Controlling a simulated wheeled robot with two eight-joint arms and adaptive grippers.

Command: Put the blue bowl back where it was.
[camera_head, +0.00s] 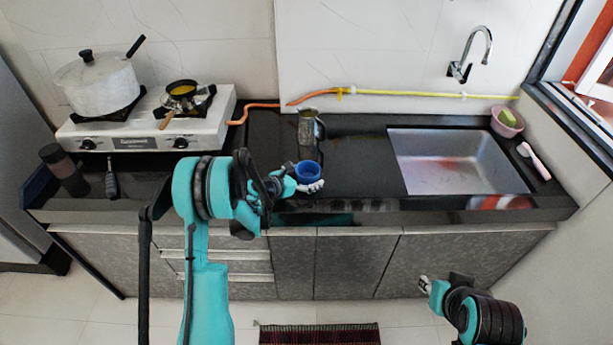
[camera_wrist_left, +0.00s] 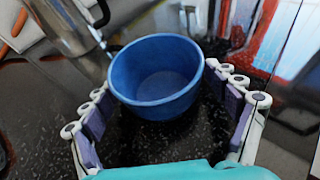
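The blue bowl (camera_head: 307,170) is upright over the dark counter, left of the sink and in front of a metal pot. My left gripper (camera_head: 300,186) reaches it from the left and front. In the left wrist view, the bowl (camera_wrist_left: 155,80) lies between the spread fingertips of the gripper (camera_wrist_left: 155,80). Small gaps show on both sides, so the gripper looks open around it, not closed on it. I cannot tell whether the bowl's base rests on the counter. My right gripper (camera_head: 425,285) is low at the right, in front of the cabinets, away from the bowl; its opening is unclear.
The metal pot (camera_head: 309,128) stands just behind the bowl. A stove (camera_head: 150,125) with a large pot (camera_head: 98,85) and a small pan (camera_head: 181,90) is at the left. The sink (camera_head: 450,160) is at the right. Counter between bowl and sink is clear.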

